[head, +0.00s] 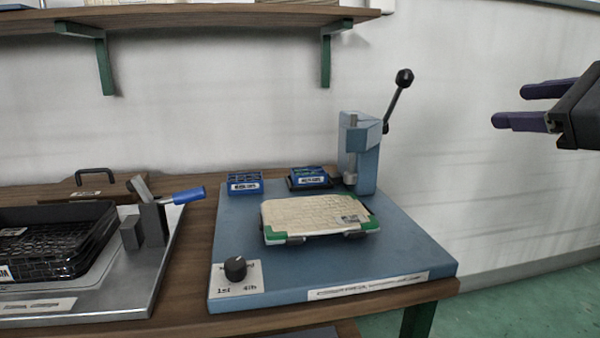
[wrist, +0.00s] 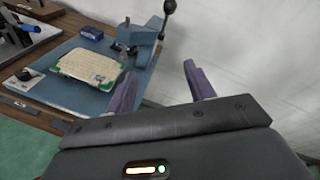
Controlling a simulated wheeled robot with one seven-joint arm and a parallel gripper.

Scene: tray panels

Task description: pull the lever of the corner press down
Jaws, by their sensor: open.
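The corner press (head: 359,150) is a blue-grey post at the back right of a blue base plate (head: 405,250). Its lever (head: 397,100) is a dark rod with a black ball knob, slanting up and to the right. In the wrist view the knob (wrist: 169,7) shows at the top, beyond my fingers. A beige panel with green corners (head: 318,217) lies on the plate in front of the press. My gripper (head: 505,106) is open and empty, to the right of the lever and apart from it. It also shows in the wrist view (wrist: 158,84).
Two blue boxes (head: 244,183) (head: 310,177) stand at the plate's back. A black knob (head: 235,268) sits at its front left. A metal fixture with a blue-handled clamp (head: 188,195) and black tray (head: 60,262) stands left. A shelf (head: 200,14) hangs above; a wall is behind.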

